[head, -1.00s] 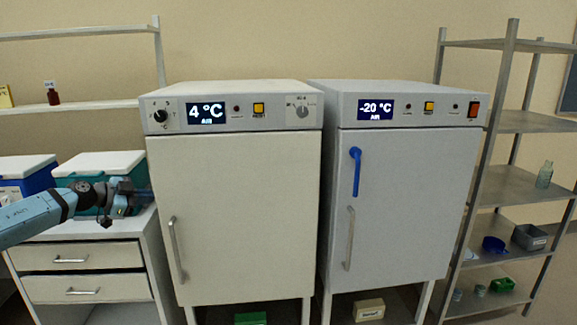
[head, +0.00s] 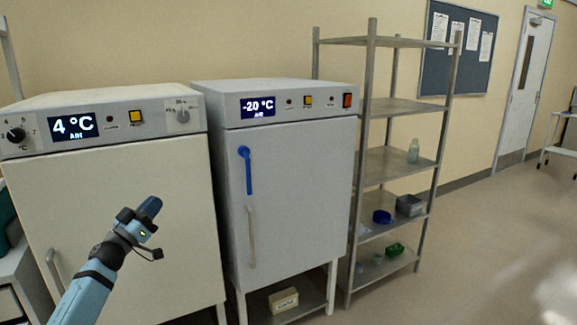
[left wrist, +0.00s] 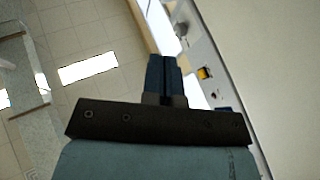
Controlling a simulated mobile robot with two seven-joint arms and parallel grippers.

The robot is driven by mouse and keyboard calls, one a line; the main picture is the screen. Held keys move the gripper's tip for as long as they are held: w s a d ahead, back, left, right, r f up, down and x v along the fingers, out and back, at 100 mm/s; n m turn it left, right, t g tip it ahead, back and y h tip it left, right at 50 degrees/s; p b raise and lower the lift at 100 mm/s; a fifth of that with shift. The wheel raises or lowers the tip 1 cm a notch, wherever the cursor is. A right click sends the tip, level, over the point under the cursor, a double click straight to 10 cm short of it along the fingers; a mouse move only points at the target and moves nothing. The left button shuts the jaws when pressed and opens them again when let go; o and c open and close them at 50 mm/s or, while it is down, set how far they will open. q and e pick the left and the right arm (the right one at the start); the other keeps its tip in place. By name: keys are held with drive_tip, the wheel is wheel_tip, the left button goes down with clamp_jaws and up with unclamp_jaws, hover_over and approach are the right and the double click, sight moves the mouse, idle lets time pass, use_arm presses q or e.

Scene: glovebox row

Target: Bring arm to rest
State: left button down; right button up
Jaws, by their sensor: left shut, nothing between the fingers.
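My left gripper (head: 149,208) is in front of the door of the 4 °C cabinet (head: 120,185) in the head view, raised and pointing up and to the right. It is shut and empty; in the left wrist view its two blue fingers (left wrist: 164,75) lie together. The wrist view also shows part of a cabinet's control panel (left wrist: 205,75) beyond the fingers, at the right. My right gripper is in neither view.
The -20 °C cabinet (head: 285,185) with a blue handle (head: 246,170) stands to the right, its door shut. A metal shelf rack (head: 398,107) holds several small containers. A notice board (head: 457,50) and door (head: 524,85) are behind. Open floor (head: 470,240) lies at the right.

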use_arm(q)
drive_tip(key=w+a+f+n+g+y, duration=0.3)
drive_tip(key=a+f+g+y, duration=0.1)
drive_tip(key=a+f+y, duration=0.75)
drive_tip(key=s+d+f+m+g+h+b, duration=0.2)
drive_tip(key=s+d+f+b, duration=0.3)
drive_tip(key=s+d+f, duration=1.4)
drive_tip(key=s+d+f+g+h+b, duration=0.1)
drive_tip(key=s+d+f+b, duration=0.15)
drive_tip(key=s, duration=0.75)
drive_tip(key=s+d+f+n+g+h+b, duration=0.1)
drive_tip(key=s+d+f, duration=0.25)
drive_tip(key=s, duration=0.55)
drive_tip(key=s+d+f+b, duration=0.2)
drive_tip(key=s+d, duration=0.2)
drive_tip(key=s, duration=0.6)
wheel_tip(320, 180, up, 17)
drive_tip(key=s+a+g+p, duration=0.1)
drive_tip(key=a+p, duration=0.1)
drive_tip(key=p, duration=2.6)
drive_tip(key=shift+p, duration=0.3)
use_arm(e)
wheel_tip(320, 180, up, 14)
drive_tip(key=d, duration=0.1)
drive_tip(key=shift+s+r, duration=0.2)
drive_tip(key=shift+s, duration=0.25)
